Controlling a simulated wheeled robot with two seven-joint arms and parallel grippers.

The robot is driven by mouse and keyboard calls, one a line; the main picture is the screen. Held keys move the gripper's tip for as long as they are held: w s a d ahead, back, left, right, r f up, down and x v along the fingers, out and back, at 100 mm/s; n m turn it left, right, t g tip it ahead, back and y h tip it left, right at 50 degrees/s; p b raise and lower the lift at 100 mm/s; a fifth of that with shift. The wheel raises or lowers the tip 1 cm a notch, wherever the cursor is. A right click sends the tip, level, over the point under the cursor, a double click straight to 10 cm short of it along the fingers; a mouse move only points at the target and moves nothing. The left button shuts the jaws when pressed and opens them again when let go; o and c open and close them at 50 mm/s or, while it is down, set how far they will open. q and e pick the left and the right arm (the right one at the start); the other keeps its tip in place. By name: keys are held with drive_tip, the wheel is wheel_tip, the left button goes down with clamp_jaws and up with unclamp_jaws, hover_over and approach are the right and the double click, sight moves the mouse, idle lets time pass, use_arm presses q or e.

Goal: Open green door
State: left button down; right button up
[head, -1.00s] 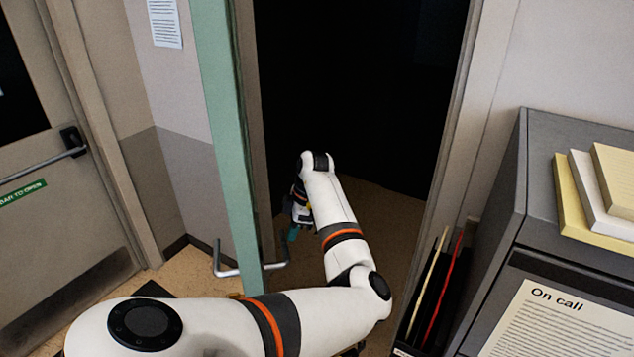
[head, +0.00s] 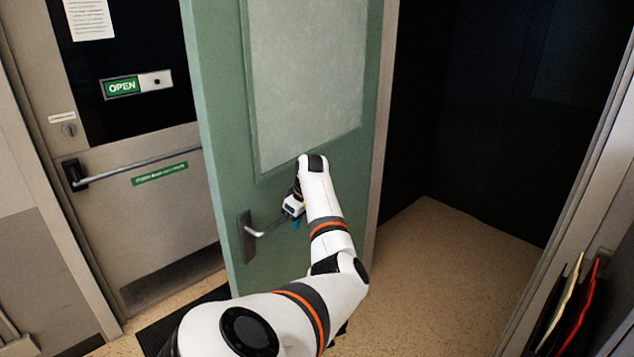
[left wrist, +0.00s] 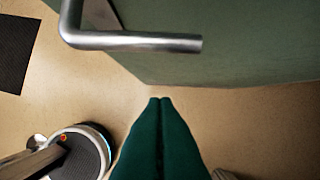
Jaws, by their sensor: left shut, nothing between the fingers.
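The green door (head: 222,150) stands open in the head view, its frosted panel side facing me and its free edge on the left. Its metal lever handle (head: 262,230) is on a dark plate near that edge. My left gripper (head: 295,222) is shut and empty, close to the door face by the lever's end. In the left wrist view, the lever handle (left wrist: 140,42) crosses the top, and the teal fingertips (left wrist: 160,100) are together below it, apart from the lever. The right gripper is not in view.
A grey door (head: 160,230) with a push bar and an OPEN sign stands at the left. The dark doorway (head: 480,130) with clear tan floor lies at the right. A file holder (head: 565,315) is at the right edge. A dark mat (head: 160,332) lies on the floor.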

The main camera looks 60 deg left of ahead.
sight(261, 209)
use_arm(q)
drive_tip(key=shift+m, duration=0.9)
drive_tip(key=s+a, duration=0.2)
drive_tip(key=a, duration=0.1)
drive_tip(key=s+a+b, duration=0.1)
drive_tip(key=s+a, duration=0.1)
drive_tip(key=s+a+b, duration=0.1)
drive_tip(key=s+a, duration=0.1)
drive_tip(key=a, duration=0.1)
drive_tip(key=shift+s+a, duration=0.15)
drive_tip(key=shift+a, duration=0.15)
drive_tip(key=shift+s+a+b, duration=0.45)
drive_tip(key=shift+a+b, duration=0.05)
drive_tip(key=shift+a, duration=0.3)
